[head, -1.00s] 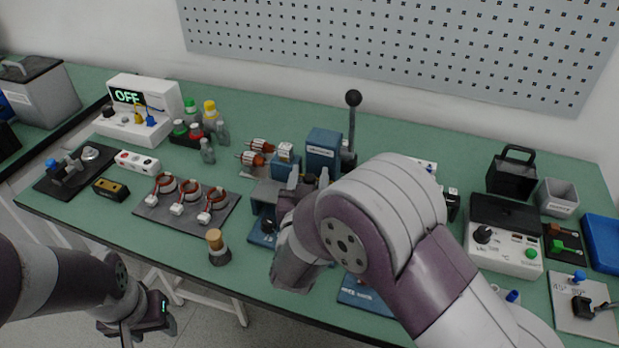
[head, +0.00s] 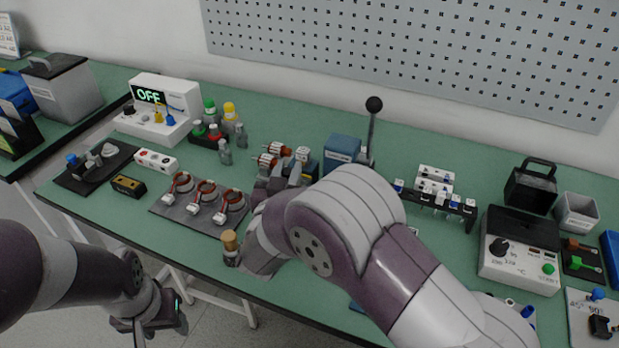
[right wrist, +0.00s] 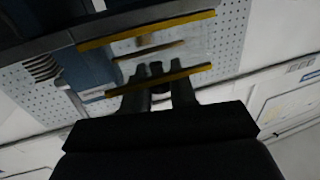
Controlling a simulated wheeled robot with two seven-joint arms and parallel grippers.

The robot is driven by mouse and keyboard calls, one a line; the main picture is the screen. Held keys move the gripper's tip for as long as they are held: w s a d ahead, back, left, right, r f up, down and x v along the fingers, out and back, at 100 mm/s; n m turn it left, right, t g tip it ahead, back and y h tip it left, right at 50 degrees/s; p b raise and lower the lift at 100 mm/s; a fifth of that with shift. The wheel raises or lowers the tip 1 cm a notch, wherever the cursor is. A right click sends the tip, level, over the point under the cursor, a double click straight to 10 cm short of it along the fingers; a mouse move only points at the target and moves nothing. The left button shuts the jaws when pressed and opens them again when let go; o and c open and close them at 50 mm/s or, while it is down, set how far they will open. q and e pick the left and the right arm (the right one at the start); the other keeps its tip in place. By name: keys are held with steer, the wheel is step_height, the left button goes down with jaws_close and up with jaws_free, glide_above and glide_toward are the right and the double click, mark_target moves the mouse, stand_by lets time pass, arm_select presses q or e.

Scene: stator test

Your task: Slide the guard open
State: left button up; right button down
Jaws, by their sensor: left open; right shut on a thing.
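The blue press (head: 340,150) with a black-knobbed lever (head: 374,105) stands mid-bench, partly hidden by my right arm. In the right wrist view the guard (right wrist: 185,48) is a clear panel with yellow edge strips, beside the blue press body (right wrist: 88,70). My right gripper (right wrist: 160,80) is shut on a small dark guard handle (right wrist: 157,68) at the panel's near edge. In the head view my right gripper (head: 283,172) is left of the press, mostly hidden by its own wrist. My left gripper (head: 158,310) is open and empty, low in front of the bench edge.
A mat (head: 160,208) with several copper-wound stators lies left of my right gripper. A wooden-topped stamp (head: 231,248) stands close beside my right wrist at the front edge. A black rack (head: 437,198) and a tester box (head: 520,250) stand to the right.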

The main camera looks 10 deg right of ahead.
steer(key=shift+a, duration=0.1)
steer(key=c, duration=0.9)
jaws_free()
steer(key=shift+w, duration=0.1)
steer(key=shift+c, duration=0.2)
steer(key=shift+a, duration=0.15)
steer(key=v, duration=1.2)
steer(key=shift+s, duration=0.3)
